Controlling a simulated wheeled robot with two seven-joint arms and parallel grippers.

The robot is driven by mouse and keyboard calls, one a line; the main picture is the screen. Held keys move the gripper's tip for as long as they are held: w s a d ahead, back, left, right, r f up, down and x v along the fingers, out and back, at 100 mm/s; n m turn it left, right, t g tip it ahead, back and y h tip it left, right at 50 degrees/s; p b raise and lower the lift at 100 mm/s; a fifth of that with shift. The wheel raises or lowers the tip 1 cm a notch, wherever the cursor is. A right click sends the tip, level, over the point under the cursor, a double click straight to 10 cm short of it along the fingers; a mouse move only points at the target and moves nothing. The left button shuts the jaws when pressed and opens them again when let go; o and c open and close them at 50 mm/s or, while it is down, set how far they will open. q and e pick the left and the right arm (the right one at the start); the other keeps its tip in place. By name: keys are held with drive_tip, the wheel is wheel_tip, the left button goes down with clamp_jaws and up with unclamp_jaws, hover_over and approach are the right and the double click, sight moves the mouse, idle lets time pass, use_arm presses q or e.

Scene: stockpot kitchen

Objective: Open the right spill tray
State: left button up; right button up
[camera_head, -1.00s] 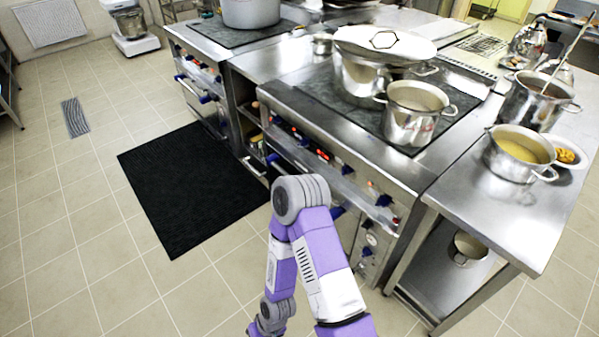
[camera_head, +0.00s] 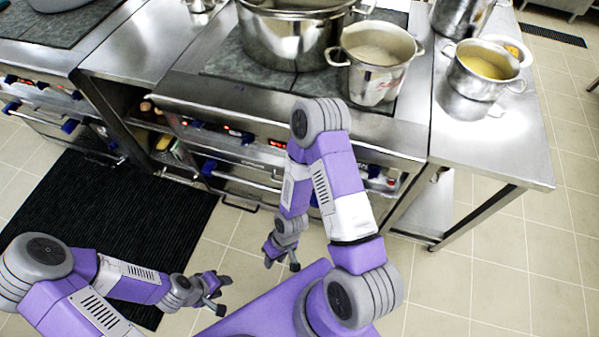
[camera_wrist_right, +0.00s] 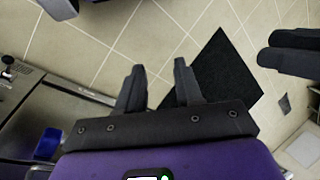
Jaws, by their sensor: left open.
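The right cooker's front (camera_head: 222,140) faces me in the head view, with red displays, blue knobs and a long bar handle. I cannot tell which part is the right spill tray; my right arm hides some of the front. My right gripper (camera_head: 281,262) hangs low in front of the cooker, apart from it. In the right wrist view its two fingers (camera_wrist_right: 159,88) are spread and empty, above the floor. My left gripper (camera_head: 216,291) is open and empty at the lower left, beside the black mat.
The black mat (camera_head: 150,215) lies before the cookers. A large pot (camera_head: 287,40) and a smaller pot (camera_head: 376,75) stand on the right hob. A steel side table (camera_head: 500,130) holds a pot of yellow liquid (camera_head: 482,75). Floor at the right is clear.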

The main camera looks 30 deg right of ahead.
drive_tip(key=s+d+f+n+g+h+b, duration=0.1)
drive_tip(key=s+d+f+n+g+h, duration=0.3)
drive_tip(key=n, duration=0.5)
drive_tip(key=s+d+f+n+g+h+b, duration=0.1)
drive_tip(key=s+d+f+n+h+b, duration=0.25)
drive_tip(key=n, duration=0.65)
drive_tip(key=w+d+f+n+t+h, duration=0.35)
drive_tip(key=w+d+n+h, duration=0.25)
drive_tip(key=w+d+n, duration=0.25)
drive_tip(key=w+a+r+n+t+h+b, duration=0.1)
drive_tip(key=w+n+t, duration=0.5)
drive_tip(key=w+n, duration=0.3)
drive_tip(key=w+a+r+n+t+h+b, duration=0.1)
drive_tip(key=w+r+n+t+h, duration=0.1)
drive_tip(key=w+n+t, duration=0.7)
drive_tip(key=w+d, duration=0.1)
drive_tip(key=w+d+f+m+g+b, duration=0.1)
drive_tip(key=w+d, duration=0.1)
drive_tip(key=w+d+g, duration=0.1)
drive_tip(key=d, duration=0.1)
drive_tip(key=shift+w+f+m+g, duration=0.25)
drive_tip(key=shift+w+f, duration=0.05)
drive_tip(key=shift+w, duration=0.1)
drive_tip(key=shift+w+d, duration=0.4)
drive_tip(key=shift+w, duration=0.05)
